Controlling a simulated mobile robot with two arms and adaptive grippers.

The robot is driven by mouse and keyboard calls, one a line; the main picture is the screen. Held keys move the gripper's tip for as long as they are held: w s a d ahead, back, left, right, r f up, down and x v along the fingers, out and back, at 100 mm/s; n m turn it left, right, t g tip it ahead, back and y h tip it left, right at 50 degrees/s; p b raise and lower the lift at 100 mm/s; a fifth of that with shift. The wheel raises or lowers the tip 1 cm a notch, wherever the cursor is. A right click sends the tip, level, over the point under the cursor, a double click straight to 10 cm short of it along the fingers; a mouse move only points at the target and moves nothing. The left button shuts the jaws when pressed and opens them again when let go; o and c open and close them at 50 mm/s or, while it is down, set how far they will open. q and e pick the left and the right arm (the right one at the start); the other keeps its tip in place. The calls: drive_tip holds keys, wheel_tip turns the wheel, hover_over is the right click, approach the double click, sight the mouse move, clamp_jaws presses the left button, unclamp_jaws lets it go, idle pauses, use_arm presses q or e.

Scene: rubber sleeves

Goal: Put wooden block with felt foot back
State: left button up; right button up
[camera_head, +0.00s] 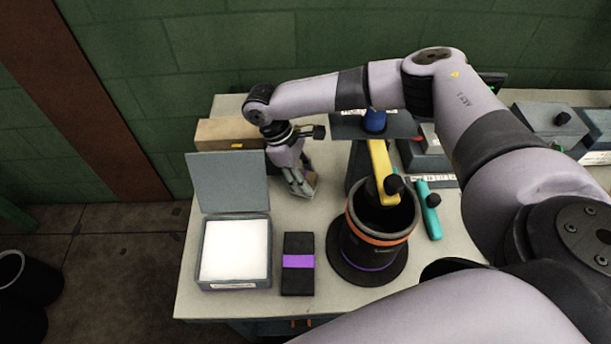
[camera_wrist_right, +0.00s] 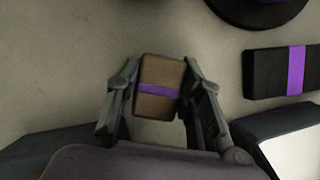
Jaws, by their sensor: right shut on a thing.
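The wooden block with felt foot (camera_wrist_right: 159,77) is brown with a purple band in the right wrist view. My right gripper (camera_wrist_right: 160,95) is shut on it, with one finger on each side. In the head view my right gripper (camera_head: 300,186) is at the back left of the table, behind and right of the open white-filled box, and the block (camera_head: 309,180) shows only partly between its fingers. I cannot tell whether the block touches the table. My left gripper is in neither view.
An open box with white filling (camera_head: 234,251) stands front left. A black block with a purple band (camera_head: 298,263) lies beside it. A black cylinder with an orange ring (camera_head: 379,245) stands to the right. A long wooden box (camera_head: 224,133) is at the back.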

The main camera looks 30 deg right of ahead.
drive_tip(key=o, duration=1)
drive_tip(key=shift+o, duration=0.2)
drive_tip(key=shift+r, duration=0.1)
drive_tip(key=b+v, duration=0.2)
drive_tip(key=v, duration=1)
